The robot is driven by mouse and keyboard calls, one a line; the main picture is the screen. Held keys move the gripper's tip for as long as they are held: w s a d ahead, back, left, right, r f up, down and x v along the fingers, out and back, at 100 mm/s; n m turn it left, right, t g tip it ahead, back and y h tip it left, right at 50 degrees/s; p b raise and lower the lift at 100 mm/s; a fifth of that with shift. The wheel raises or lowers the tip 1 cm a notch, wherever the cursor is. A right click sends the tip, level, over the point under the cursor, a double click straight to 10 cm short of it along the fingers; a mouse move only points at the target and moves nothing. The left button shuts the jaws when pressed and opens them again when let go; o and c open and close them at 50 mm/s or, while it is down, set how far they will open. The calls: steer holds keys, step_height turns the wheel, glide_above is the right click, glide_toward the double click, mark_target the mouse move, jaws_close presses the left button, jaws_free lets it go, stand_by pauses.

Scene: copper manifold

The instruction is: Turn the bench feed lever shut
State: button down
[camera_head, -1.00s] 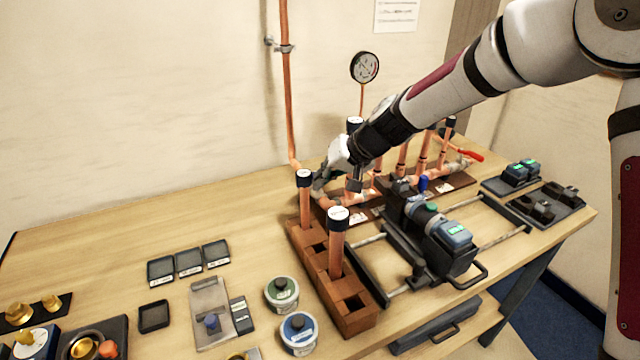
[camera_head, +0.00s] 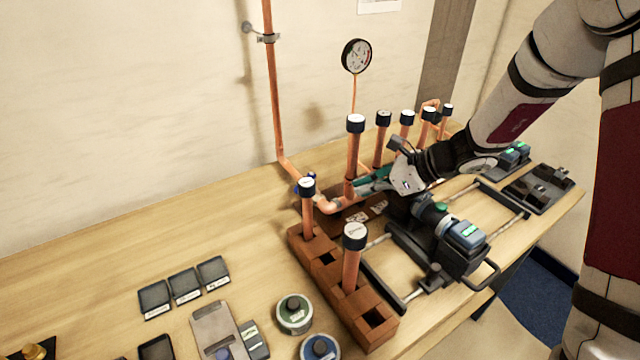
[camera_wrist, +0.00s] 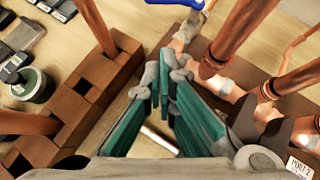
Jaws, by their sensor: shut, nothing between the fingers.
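A blue lever handle (camera_wrist: 172,2) shows at the top edge of the wrist view, beside a copper pipe joint; most of it is cut off. In the head view a small bit of blue (camera_head: 297,190) shows at the feed pipe's low end, mostly hidden behind a capped stub. I cannot read its angle well. My gripper (camera_head: 360,184) is low over the manifold, its teal fingers pointing left toward that joint. In the wrist view the fingertips (camera_wrist: 164,66) are together and empty, short of the blue handle with a gap between.
Upright capped copper pipes (camera_head: 353,150) stand close behind my gripper. A brown block rack (camera_head: 325,262) with two capped stubs stands in front left. A black press tool (camera_head: 435,235) lies on rails in front. A gauge (camera_head: 357,56) hangs behind. The bench's back left is clear.

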steer(key=a+r+p+x, duration=0.1)
steer(key=r+x, duration=0.1)
steer(key=x, duration=1)
steer(key=shift+w+a+p, duration=0.35)
steer(key=shift+w+a, duration=0.05)
steer(key=shift+a, duration=0.1)
steer(key=shift+s+a, duration=0.15)
steer(key=shift+a, duration=0.5)
steer(key=shift+w+a, duration=0.15)
steer(key=shift+a, duration=0.75)
steer(key=shift+w+a, duration=0.1)
steer(key=shift+a, duration=0.9)
steer(key=shift+r, duration=0.1)
